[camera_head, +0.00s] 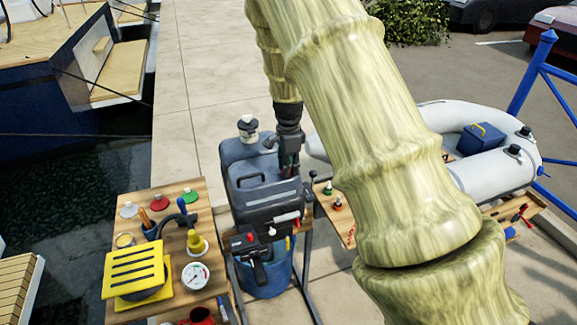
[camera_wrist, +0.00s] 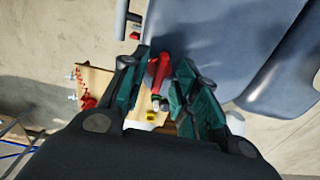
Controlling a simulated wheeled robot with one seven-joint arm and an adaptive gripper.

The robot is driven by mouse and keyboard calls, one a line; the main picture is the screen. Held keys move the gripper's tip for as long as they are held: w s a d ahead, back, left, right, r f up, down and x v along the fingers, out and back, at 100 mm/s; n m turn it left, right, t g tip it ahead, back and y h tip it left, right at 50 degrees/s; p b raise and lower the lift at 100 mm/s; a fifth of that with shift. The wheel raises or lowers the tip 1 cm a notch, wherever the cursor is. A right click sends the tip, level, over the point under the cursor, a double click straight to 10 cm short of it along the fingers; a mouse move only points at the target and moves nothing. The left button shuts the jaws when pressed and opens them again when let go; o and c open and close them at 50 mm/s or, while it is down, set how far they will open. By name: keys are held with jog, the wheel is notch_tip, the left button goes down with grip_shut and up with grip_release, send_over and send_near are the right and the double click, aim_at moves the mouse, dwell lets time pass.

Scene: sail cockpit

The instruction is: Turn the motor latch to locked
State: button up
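The outboard motor (camera_head: 262,185) is dark grey, mounted upright on a stand between two wooden tables. In the wrist view its grey-blue housing (camera_wrist: 215,40) fills the upper right. A red lever with a dark end (camera_wrist: 160,68), which looks like the latch, shows between my fingers. My gripper (camera_head: 289,165) is at the motor's upper right side in the head view. In the wrist view my gripper (camera_wrist: 160,88) is open, its fingers on both sides of the red lever. I cannot tell whether either finger touches it. The latch is not clear in the head view.
The left table (camera_head: 184,222) holds a yellow slotted box (camera_head: 134,270), a gauge (camera_head: 195,276) and tools. A blue bucket (camera_head: 264,275) stands under the motor. A grey inflatable boat (camera_head: 495,172) lies right, partly behind my arm. Open pavement (camera_head: 205,90) lies behind.

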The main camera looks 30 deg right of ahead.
jog(key=shift+r, duration=0.15)
notch_tip(320, 180, up, 12)
dwell(0.6)
jog(key=shift+f, duration=0.2)
